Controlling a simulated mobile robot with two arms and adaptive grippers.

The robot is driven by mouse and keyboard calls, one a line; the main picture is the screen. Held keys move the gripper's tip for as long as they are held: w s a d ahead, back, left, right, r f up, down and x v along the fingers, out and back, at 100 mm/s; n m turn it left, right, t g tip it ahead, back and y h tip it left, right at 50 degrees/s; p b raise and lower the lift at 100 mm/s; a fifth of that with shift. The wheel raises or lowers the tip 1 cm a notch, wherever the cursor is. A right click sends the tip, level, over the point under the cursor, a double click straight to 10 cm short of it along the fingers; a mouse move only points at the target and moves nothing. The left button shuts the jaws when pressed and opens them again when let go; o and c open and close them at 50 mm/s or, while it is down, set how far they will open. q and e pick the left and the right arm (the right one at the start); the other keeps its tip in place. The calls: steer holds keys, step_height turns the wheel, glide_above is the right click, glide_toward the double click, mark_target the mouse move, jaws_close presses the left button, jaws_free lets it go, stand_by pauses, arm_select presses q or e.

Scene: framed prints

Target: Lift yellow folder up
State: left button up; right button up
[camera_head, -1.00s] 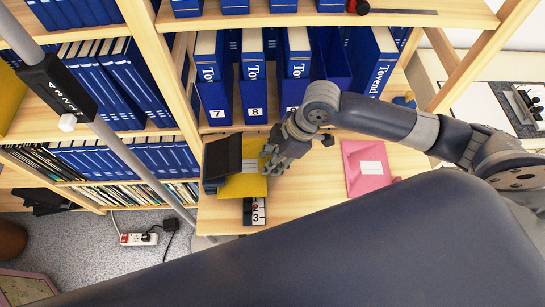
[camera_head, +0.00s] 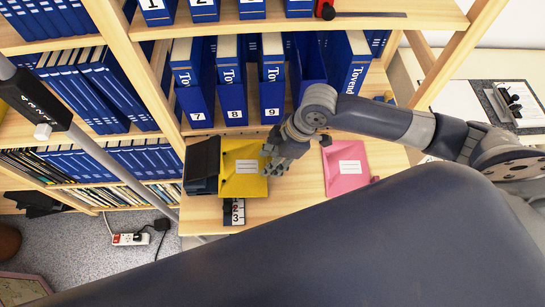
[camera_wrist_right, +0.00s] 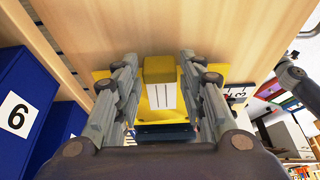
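The yellow folder (camera_head: 230,185) is in front of the shelves in the head view, just right of a dark box. A white label is on its face. My right gripper (camera_head: 272,152) is at its right edge and hides part of that edge. In the right wrist view the gripper's fingers (camera_wrist_right: 159,72) are on either side of a narrow yellow block of the folder (camera_wrist_right: 158,66). My left gripper is not in view.
The dark box (camera_head: 201,165) stands left of the folder on the wooden surface (camera_head: 290,200). A pink folder (camera_head: 346,172) lies to the right. A numbered block (camera_head: 235,212) is near the front edge. Blue binders (camera_head: 232,90) stand close behind.

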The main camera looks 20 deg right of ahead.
steer(key=shift+o, duration=0.4)
steer(key=shift+d, duration=0.1)
steer(key=shift+r, duration=0.15)
steer(key=v, duration=1.1)
steer(key=shift+d+r, duration=0.25)
steer(key=shift+r, duration=0.05)
steer(key=shift+s, duration=0.15)
